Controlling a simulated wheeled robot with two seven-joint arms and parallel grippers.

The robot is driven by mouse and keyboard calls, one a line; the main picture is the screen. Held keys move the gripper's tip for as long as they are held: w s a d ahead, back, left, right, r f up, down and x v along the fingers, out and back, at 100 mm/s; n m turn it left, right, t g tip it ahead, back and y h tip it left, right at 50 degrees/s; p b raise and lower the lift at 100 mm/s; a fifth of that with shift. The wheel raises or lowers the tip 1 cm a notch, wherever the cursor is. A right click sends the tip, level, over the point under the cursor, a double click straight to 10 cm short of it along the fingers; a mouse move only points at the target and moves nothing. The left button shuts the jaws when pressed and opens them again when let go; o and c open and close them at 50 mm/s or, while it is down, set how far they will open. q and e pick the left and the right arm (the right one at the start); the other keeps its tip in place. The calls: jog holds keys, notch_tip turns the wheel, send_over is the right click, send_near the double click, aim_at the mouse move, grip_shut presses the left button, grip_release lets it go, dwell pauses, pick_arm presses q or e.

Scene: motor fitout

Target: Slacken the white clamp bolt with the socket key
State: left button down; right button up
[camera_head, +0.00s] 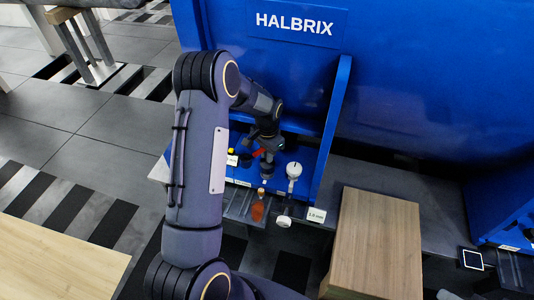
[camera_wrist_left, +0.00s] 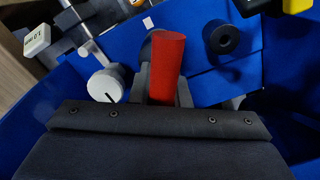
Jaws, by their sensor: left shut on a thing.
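My left gripper (camera_head: 262,146) reaches down into the blue housing and is shut on a red handle (camera_wrist_left: 168,65), which looks like the socket key. The red part (camera_head: 259,153) also shows in the head view, just above a grey cylindrical piece (camera_head: 267,170). Whether the key's lower end sits on a bolt is hidden. A white round head (camera_head: 294,170) stands just right of the gripper. In the left wrist view a white round knob with a dark line (camera_wrist_left: 105,85) is left of the red handle, apart from it. I cannot tell whether this is the clamp bolt. My right gripper is not in view.
A blue upright wall (camera_head: 333,125) bounds the work spot on the right. An amber object (camera_head: 257,207) and a white piece (camera_head: 283,221) are in front. A small white label (camera_head: 316,214) and a wooden block (camera_head: 377,245) lie to the right.

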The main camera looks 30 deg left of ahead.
pick_arm(q)
jog(key=shift+f+b, duration=0.9)
jog(key=shift+f, duration=0.45)
dwell(0.4)
